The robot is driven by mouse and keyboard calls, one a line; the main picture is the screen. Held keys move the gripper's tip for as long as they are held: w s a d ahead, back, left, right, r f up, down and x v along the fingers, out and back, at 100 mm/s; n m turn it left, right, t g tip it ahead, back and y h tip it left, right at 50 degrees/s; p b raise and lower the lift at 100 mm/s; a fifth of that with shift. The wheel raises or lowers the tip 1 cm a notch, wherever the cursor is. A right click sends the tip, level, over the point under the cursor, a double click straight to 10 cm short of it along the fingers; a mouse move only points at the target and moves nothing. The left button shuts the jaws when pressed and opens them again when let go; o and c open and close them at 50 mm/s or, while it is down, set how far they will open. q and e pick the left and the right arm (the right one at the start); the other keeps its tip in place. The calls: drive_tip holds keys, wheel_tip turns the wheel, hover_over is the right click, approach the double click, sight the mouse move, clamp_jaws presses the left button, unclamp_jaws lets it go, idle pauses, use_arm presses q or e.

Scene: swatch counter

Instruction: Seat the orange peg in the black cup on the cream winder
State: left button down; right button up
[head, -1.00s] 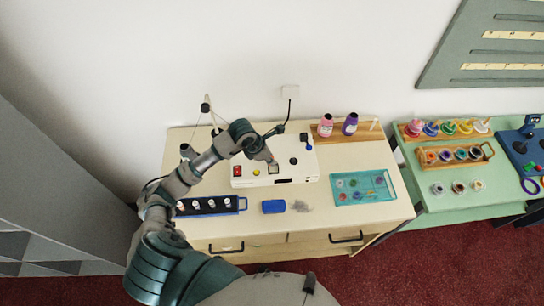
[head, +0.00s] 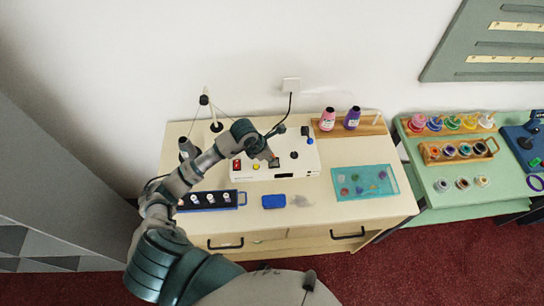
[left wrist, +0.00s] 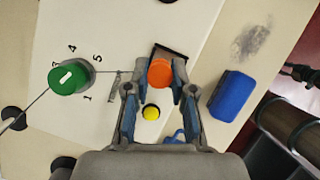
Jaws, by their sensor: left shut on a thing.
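The cream winder (head: 300,170) stands at the back middle of the table. My left gripper (head: 271,158) is over its top, next to a dark square fitting (head: 275,163). In the left wrist view, my left gripper (left wrist: 157,84) is shut on the orange peg (left wrist: 160,72), whose round end faces the camera. The dark square fitting (left wrist: 172,53) shows partly behind the peg; it may be the black cup. The peg hides its near part, and I cannot tell whether the peg is in it or above it. My right gripper is not in view.
On the winder are a yellow button (left wrist: 150,112) and a green dial (left wrist: 70,77). A blue block (head: 273,201) lies in front of the winder, a teal tray (head: 338,196) to the right, and a dark blue rack (head: 242,198) to the left. Spools (head: 352,118) stand behind.

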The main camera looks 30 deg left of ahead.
use_arm(q)
drive_tip(key=shift+r, duration=0.1)
drive_tip(key=c, duration=1.1)
unclamp_jaws()
drive_tip(key=shift+d, duration=0.25)
drive_tip(key=shift+c, duration=0.2)
drive_tip(key=shift+o, duration=1.2)
drive_tip(key=shift+d+r, duration=0.1)
drive_tip(key=shift+d, duration=0.25)
drive_tip(key=shift+a+r, duration=0.1)
drive_tip(key=shift+r, duration=0.15)
drive_tip(key=v, duration=1.1)
drive_tip(key=shift+r, duration=0.25)
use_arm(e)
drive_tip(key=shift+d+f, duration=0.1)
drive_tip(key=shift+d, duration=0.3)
